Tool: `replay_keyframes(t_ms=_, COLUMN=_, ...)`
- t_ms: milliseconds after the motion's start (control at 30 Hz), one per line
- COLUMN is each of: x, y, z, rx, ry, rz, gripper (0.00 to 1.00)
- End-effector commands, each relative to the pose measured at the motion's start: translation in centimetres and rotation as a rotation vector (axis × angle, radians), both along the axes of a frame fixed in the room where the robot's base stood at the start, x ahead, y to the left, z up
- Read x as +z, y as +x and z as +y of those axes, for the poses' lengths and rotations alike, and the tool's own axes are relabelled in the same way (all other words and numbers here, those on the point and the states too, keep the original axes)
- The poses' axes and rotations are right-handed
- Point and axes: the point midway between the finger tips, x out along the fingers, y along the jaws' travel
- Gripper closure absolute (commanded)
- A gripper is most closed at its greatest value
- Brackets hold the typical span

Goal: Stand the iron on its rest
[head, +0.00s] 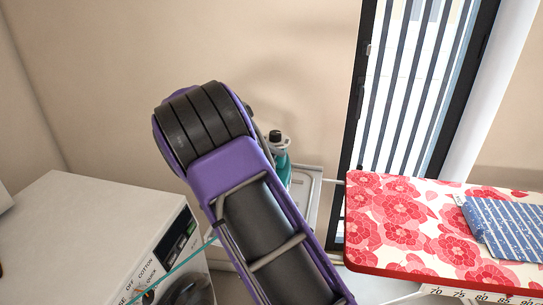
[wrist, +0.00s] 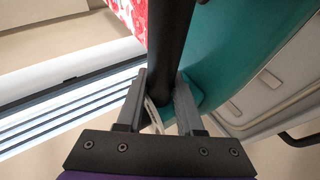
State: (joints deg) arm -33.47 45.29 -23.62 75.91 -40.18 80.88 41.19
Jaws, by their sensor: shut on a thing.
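The iron is teal with a black handle. In the head view the iron (head: 283,168) shows only in part, beside my purple arm, which hides the rest of it. In the wrist view the black handle (wrist: 168,40) runs between the fingers of my gripper (wrist: 161,78), which is shut on it. The iron's teal body (wrist: 235,60) lies to the right of the handle. A pale grey tray-like rest (head: 308,195) stands behind and below the iron in the head view. A slotted pale panel, probably the same rest (wrist: 270,85), shows beyond the iron in the wrist view. Contact between them is unclear.
The ironing board (head: 390,235) with a red floral cover is at right, with a folded blue striped cloth (head: 505,228) on it. A white washing machine (head: 90,230) stands at left. A barred window (head: 410,90) is behind. A thin glass edge (head: 175,268) crosses at lower left.

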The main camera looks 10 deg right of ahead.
Motion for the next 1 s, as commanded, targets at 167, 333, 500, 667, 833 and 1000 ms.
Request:
replay_keyframes(t_ms=167, x=-0.6, y=0.1, z=-0.1, rx=0.0, ry=-0.002, rz=-0.003, gripper=1.0)
replay_keyframes(t_ms=333, x=-2.0, y=0.0, z=-0.1, rx=-0.001, ry=-0.003, rz=-0.003, gripper=1.0)
replay_keyframes(t_ms=500, x=-3.6, y=0.0, z=-0.1, rx=-0.001, ry=-0.003, rz=-0.002, gripper=1.0)
replay_keyframes(t_ms=667, x=-4.8, y=0.0, z=-0.1, rx=0.0, ry=-0.003, rz=-0.002, gripper=1.0)
replay_keyframes(t_ms=833, x=-5.4, y=0.0, z=-0.1, rx=-0.001, ry=-0.003, rz=-0.003, gripper=1.0)
replay_keyframes(t_ms=1000, x=-5.4, y=0.1, z=-0.1, rx=0.0, ry=-0.002, rz=-0.003, gripper=1.0)
